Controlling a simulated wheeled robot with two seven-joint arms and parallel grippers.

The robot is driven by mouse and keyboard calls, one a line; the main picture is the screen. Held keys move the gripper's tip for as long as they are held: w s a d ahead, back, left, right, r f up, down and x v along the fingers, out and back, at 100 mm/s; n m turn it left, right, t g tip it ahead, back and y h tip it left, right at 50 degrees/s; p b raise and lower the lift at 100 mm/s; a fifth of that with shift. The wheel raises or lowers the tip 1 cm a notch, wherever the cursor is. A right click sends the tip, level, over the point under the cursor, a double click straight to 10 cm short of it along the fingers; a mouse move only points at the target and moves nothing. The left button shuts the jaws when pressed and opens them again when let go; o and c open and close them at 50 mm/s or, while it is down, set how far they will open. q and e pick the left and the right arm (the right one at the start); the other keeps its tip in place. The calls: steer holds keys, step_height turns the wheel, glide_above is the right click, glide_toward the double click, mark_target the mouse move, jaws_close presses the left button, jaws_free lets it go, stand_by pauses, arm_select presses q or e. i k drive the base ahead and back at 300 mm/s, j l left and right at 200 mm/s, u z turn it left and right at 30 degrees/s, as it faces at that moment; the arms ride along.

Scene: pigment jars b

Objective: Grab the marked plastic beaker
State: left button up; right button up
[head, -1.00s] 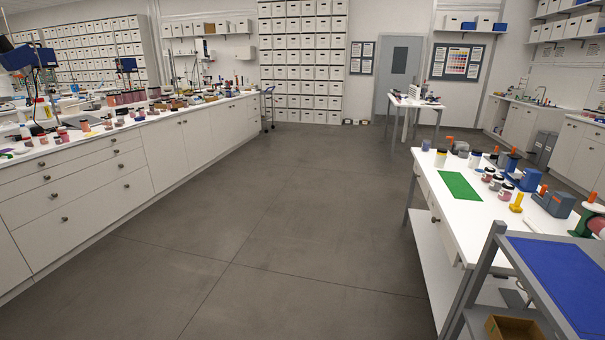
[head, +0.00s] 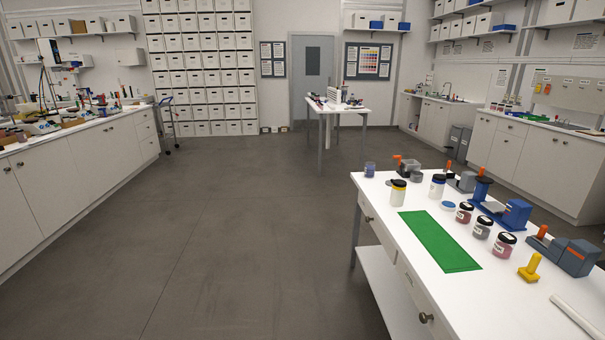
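A small bluish, see-through cup (head: 370,170) stands upright at the far left corner of the white table (head: 385,205) on the right. It may be the plastic beaker, but it is too small to make out any markings. Neither of my grippers is in view.
A long counter (head: 85,168) runs along the left. The grey floor (head: 240,230) between is clear.

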mark_target(369, 170)
steer(key=i+z, duration=0.1)
steer(key=i, duration=0.45)
steer(key=i+j, duration=0.1)
steer(key=i, duration=0.4)
steer(key=i+j+z, duration=0.15)
steer(key=i, duration=0.95)
steer(key=j+z, duration=0.05)
